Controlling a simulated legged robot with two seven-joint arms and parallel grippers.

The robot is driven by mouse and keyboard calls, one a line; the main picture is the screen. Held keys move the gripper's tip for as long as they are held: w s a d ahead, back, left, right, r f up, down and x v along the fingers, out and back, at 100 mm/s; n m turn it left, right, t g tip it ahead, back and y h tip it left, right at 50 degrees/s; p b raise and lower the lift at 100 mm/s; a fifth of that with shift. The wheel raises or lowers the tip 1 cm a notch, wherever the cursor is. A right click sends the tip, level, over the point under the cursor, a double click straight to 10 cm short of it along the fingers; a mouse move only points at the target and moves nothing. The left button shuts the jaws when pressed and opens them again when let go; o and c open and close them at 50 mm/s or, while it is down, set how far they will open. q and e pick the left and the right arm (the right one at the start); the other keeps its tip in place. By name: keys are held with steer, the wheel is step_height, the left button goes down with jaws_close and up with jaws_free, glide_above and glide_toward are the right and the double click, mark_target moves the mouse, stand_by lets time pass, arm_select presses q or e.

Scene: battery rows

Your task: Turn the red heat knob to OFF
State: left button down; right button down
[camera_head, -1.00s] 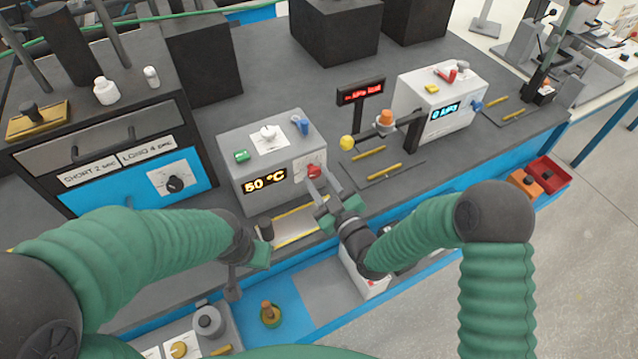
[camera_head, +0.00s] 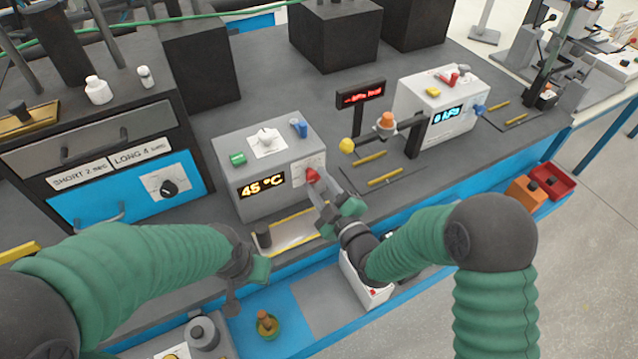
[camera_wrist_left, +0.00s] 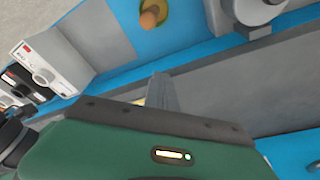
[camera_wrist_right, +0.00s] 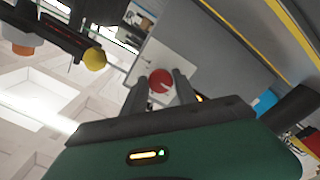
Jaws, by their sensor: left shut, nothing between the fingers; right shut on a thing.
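The red heat knob (camera_head: 312,174) is on the front of a grey box (camera_head: 230,192), right of its orange display (camera_head: 263,185), which reads 45 °C. My right gripper (camera_head: 316,186) is shut on the knob. In the right wrist view the red knob (camera_wrist_right: 160,80) sits between the two fingertips (camera_wrist_right: 160,88) on a pale plate. The knob's marks are too small to read. My left gripper (camera_head: 233,306) hangs shut and empty above the blue front shelf; its fingers also show in the left wrist view (camera_wrist_left: 160,90).
The box top carries a green button (camera_head: 237,158), a white dial (camera_head: 265,138) and a blue knob (camera_head: 298,127). A yellow ball (camera_head: 347,145) on an arm is to the right. A black cylinder (camera_head: 263,235) stands in front of the box.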

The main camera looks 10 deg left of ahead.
steer(key=shift+s+f, duration=0.1)
steer(key=c, duration=1)
jaws_free()
steer(key=p+v, duration=0.7)
steer(key=v, duration=0.9)
steer(key=shift+s+d, duration=0.25)
steer(key=shift+s, duration=0.05)
